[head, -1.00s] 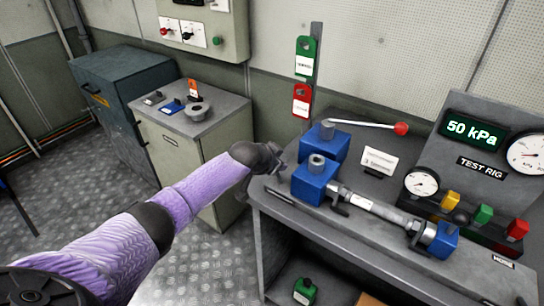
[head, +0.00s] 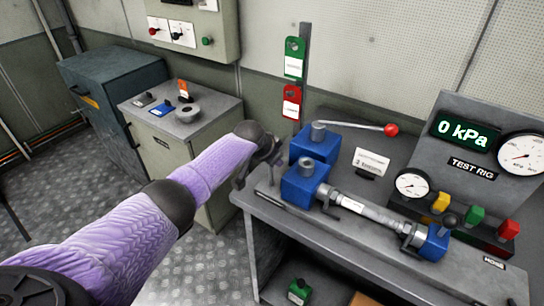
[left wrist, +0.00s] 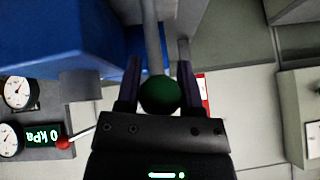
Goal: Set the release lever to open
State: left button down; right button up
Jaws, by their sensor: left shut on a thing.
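My left gripper (head: 262,166) is beside the left face of the front blue block (head: 304,186) on the bench. In the left wrist view its fingers (left wrist: 158,78) are shut on a round dark green knob (left wrist: 159,96) at the end of a grey lever rod (left wrist: 152,38). The knob is hidden behind the gripper in the head view. The test rig display (head: 463,131) reads 0 kPa. A second lever with a red knob (head: 391,130) extends right from the rear blue block (head: 318,143). My right gripper is not in view.
A grey cylinder (head: 368,213) lies along the bench to the right of the block. A white sign (head: 370,162) and a rail with green and red tags (head: 292,102) stand behind. A cabinet (head: 180,130) stands left, with bare floor in front.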

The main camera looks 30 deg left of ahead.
pick_arm(q)
jog(key=shift+c, duration=1.1)
grip_release()
jog(key=shift+w, duration=0.15)
jog(key=p+v, duration=0.5)
jog(key=v, duration=0.5)
jog(key=shift+f, duration=0.1)
